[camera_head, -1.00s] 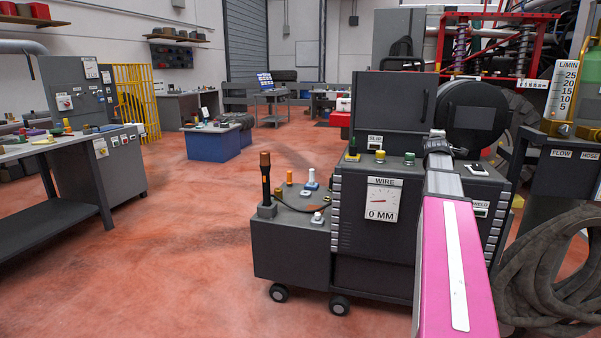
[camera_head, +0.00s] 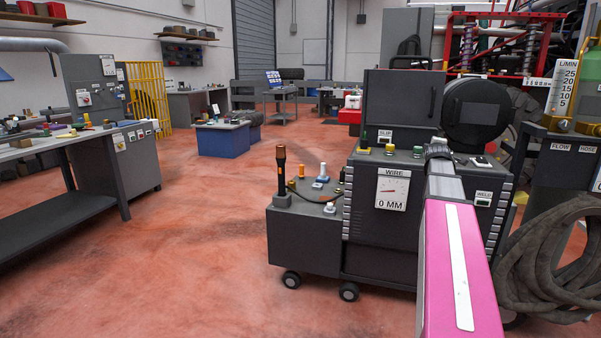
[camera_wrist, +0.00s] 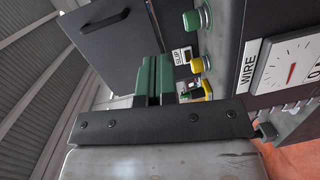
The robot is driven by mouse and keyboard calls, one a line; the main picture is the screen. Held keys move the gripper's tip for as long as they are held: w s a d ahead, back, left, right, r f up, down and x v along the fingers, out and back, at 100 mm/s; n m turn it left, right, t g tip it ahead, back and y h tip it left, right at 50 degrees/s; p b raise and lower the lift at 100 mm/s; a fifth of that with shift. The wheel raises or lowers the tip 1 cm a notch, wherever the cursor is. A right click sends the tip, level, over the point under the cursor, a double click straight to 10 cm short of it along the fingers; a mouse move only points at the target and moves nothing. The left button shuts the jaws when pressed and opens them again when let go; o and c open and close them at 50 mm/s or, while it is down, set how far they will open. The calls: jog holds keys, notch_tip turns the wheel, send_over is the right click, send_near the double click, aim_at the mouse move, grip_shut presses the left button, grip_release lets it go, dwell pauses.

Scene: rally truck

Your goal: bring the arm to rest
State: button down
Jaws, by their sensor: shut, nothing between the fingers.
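My arm (camera_head: 452,265), with a pink link and a grey wrist, reaches forward in the head view towards a dark welding machine (camera_head: 385,250). My gripper is not clearly visible in that view. In the wrist view my gripper (camera_wrist: 156,64) shows as two green fingers close together, shut with nothing between them. The fingers point towards the machine's dark box (camera_wrist: 115,45). The green button (camera_wrist: 192,20), yellow knobs and WIRE gauge (camera_wrist: 292,68) lie to their right. I cannot tell the exact gap between fingers and machine.
A coiled hose (camera_head: 555,255) hangs close to the right of my arm, under the FLOW and HOSE panel (camera_head: 575,160). A workbench (camera_head: 75,150) stands at the left. A blue cabinet (camera_head: 222,140) stands farther back. The red floor (camera_head: 190,240) between them is clear.

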jog(key=s+a+f+m+g+y, duration=0.25)
jog(key=a+f, duration=0.35)
jog(key=f, duration=0.3)
jog(key=s+a+f+m+g+y, duration=0.15)
jog(key=s+a+f, duration=0.25)
jog(key=a+f, duration=0.4)
jog(key=s+a+f+m+g+y, duration=0.1)
jog(key=s+a+f+m+g, duration=0.3)
jog(key=f, duration=0.7)
jog(key=s+a+f+m+g+y, duration=0.1)
jog(key=s+a+f+m+g, duration=0.1)
jog(key=s+a+f, duration=0.6)
jog(key=s+a+f+m+g+y, duration=0.1)
jog(key=s+a+f+g, duration=0.4)
jog(key=s, duration=0.6)
jog(key=a+f+m, duration=0.1)
jog(key=a+f, duration=0.1)
jog(key=a, duration=0.1)
jog(key=shift+s+f, duration=0.3)
jog(key=shift+f, duration=0.1)
